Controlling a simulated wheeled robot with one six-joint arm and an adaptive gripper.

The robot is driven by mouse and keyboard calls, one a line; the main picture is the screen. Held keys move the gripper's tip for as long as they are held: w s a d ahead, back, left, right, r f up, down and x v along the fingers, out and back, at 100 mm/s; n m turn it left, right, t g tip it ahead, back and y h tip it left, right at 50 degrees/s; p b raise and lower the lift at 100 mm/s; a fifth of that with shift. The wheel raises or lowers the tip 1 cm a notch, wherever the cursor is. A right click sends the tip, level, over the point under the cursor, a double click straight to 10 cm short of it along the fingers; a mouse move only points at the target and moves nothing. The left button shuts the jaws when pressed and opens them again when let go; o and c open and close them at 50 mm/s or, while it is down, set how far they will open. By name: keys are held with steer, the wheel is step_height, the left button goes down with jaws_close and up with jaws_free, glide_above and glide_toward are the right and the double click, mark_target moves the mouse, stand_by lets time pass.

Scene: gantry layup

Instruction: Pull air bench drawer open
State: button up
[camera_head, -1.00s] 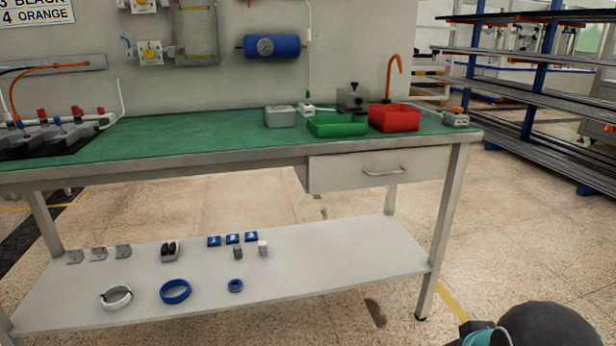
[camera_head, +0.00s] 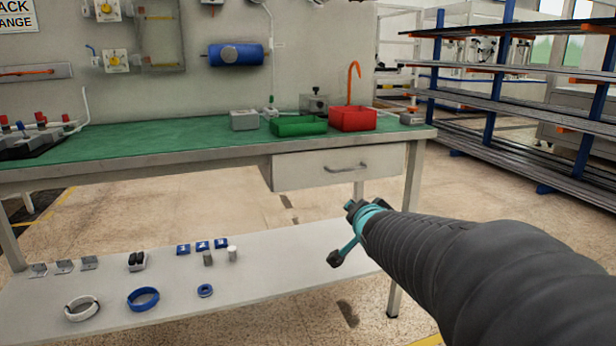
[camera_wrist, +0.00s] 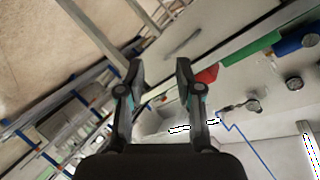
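The air bench (camera_head: 150,160) has a green top, and its pale grey drawer (camera_head: 300,172) hangs under the right end. The drawer looks shut, with its front under the bench edge. Its bar handle (camera_head: 346,168) is in plain view, and the handle also shows in the wrist view (camera_wrist: 183,44). My gripper (camera_head: 343,232) is below and in front of the drawer in the head view, apart from the handle. In the wrist view my gripper (camera_wrist: 160,66) has its two fingers spread with nothing between them, and the handle lies beyond the right fingertip.
A green bin (camera_head: 298,126), a red bin (camera_head: 353,119) and a grey box (camera_head: 244,120) stand on the bench top above the drawer. The lower shelf (camera_head: 250,285) holds small parts and rings. A storage rack (camera_head: 510,85) stands at right. The floor before the drawer is clear.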

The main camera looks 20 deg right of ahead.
steer(key=w+d+m+t+b, duration=0.1)
steer(key=w+d+m+t, duration=0.15)
steer(key=w+d, duration=0.3)
steer(key=m+t+y+b, duration=0.2)
steer(key=m+t+y, duration=0.2)
glide_toward(351, 170)
steer(key=w, duration=0.3)
steer(key=w+r, duration=0.1)
steer(key=w, duration=0.6)
steer(key=shift+w+a+r, duration=0.1)
steer(key=shift+w+r, duration=0.05)
steer(key=shift+r, duration=0.2)
jaws_close()
